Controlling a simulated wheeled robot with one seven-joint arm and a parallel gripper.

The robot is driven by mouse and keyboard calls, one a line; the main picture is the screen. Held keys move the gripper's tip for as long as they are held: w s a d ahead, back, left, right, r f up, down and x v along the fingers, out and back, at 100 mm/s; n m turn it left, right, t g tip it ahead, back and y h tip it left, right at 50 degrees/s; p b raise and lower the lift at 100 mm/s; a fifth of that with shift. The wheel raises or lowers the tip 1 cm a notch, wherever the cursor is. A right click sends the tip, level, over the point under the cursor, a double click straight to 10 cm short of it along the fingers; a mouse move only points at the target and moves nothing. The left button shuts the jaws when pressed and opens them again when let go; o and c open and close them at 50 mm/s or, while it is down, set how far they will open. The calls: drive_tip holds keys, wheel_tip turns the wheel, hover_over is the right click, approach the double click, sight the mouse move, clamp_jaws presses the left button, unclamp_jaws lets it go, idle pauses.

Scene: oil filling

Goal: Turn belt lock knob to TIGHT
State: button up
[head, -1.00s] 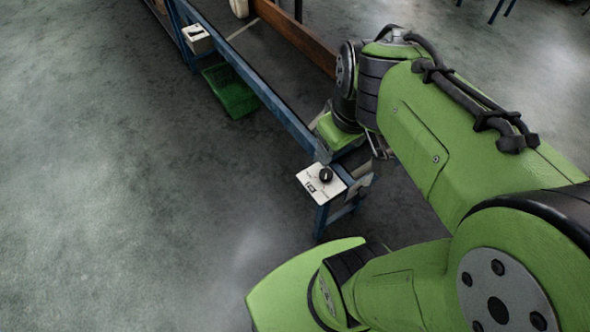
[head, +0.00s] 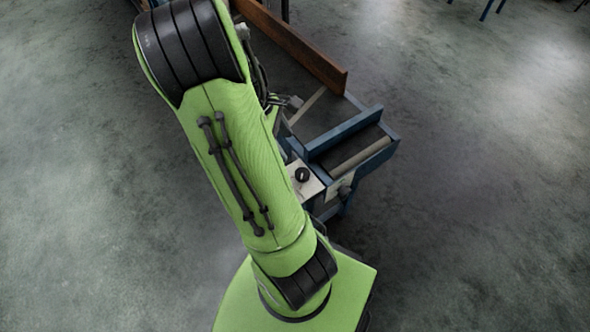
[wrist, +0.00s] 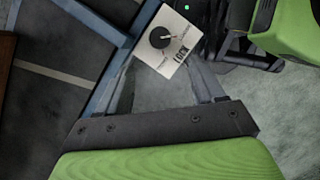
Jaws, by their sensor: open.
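The belt lock knob (wrist: 161,38) is round and black, on a white panel (wrist: 150,55) with the word LOCK. Its pale pointer mark points to the right in the wrist view, towards a small label too blurred to read. The same knob (head: 302,174) and panel (head: 310,189) show in the head view beside my arm, at the near end of the blue conveyor frame. My gripper (wrist: 163,68) is open and empty in the wrist view. Its two fingers reach up towards the panel, with the knob beyond the fingertips; no contact shows. In the head view my arm hides most of the gripper.
The blue conveyor frame (head: 345,131) with its dark belt runs away from the panel. A brown side board (head: 308,52) stands along it. A small green light (wrist: 187,7) shows near the panel. Grey floor is open on both sides.

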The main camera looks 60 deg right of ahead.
sight(302, 173)
drive_tip(key=b+x, duration=0.4)
drive_tip(key=x, duration=0.9)
drive_tip(key=shift+b, duration=0.3)
drive_tip(key=shift+r, duration=0.1)
drive_tip(key=c, duration=1)
drive_tip(key=shift+c, duration=0.2)
